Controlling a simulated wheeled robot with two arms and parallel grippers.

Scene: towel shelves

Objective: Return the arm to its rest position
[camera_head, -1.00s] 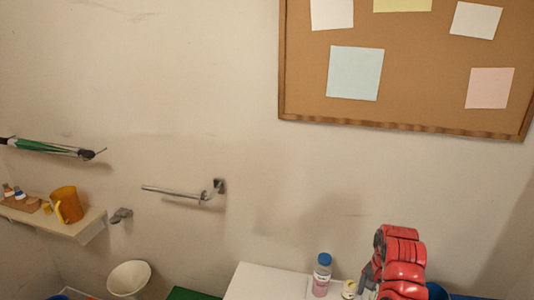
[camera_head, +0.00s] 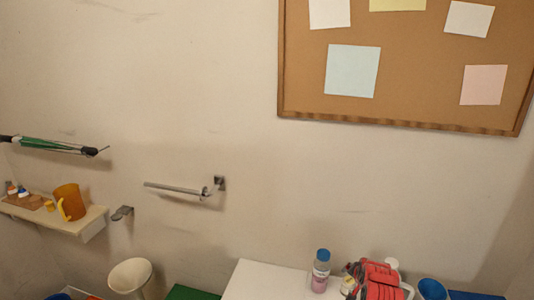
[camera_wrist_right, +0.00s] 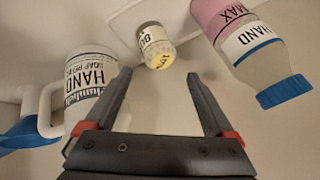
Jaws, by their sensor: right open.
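My right gripper, red and black (camera_head: 372,278), is low at the bottom right of the head view, over the white surface. In the right wrist view its two dark fingers (camera_wrist_right: 158,105) are spread apart with nothing between them. Beyond the fingertips is a small labelled jar (camera_wrist_right: 156,46). A white labelled hand soap container with a handle (camera_wrist_right: 92,85) is at the left, close by the left finger. A pink bottle with a blue cap (camera_wrist_right: 245,40) is at the right. My left gripper does not show.
The white surface (camera_head: 262,280) carries the bottle (camera_head: 320,272) and a blue cup (camera_head: 432,289). A towel bar (camera_head: 180,189) and a shelf with an orange mug (camera_head: 68,203) are on the wall at left. A cork board (camera_head: 420,60) hangs above.

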